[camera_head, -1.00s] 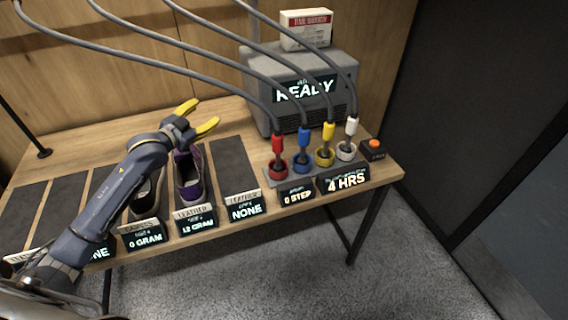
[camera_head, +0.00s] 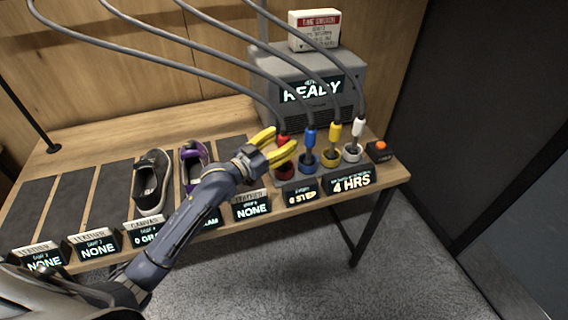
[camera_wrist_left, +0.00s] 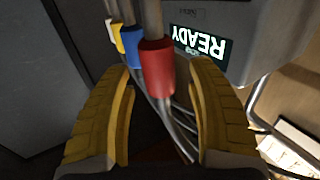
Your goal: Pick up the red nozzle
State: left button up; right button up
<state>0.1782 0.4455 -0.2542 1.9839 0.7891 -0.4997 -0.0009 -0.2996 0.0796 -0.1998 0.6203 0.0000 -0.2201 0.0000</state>
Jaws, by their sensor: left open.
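The red nozzle (camera_head: 283,141) stands in its red holder (camera_head: 285,172) at the left end of the nozzle row, with a grey hose from its top. My left gripper (camera_head: 281,145) is open, with its yellow fingers at the red nozzle and partly hiding it. In the left wrist view the red nozzle (camera_wrist_left: 158,68) shows between the two open fingers (camera_wrist_left: 165,105), with a gap on each side. My right gripper does not show.
Blue (camera_head: 309,137), yellow (camera_head: 333,132) and white (camera_head: 357,128) nozzles stand close by to the right. A grey machine (camera_head: 330,105) reading READY is behind. Hoses hang overhead.

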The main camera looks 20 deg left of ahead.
pick_arm(q)
jog(key=shift+w+d, duration=0.25)
jog(key=shift+w, duration=0.3)
grip_shut()
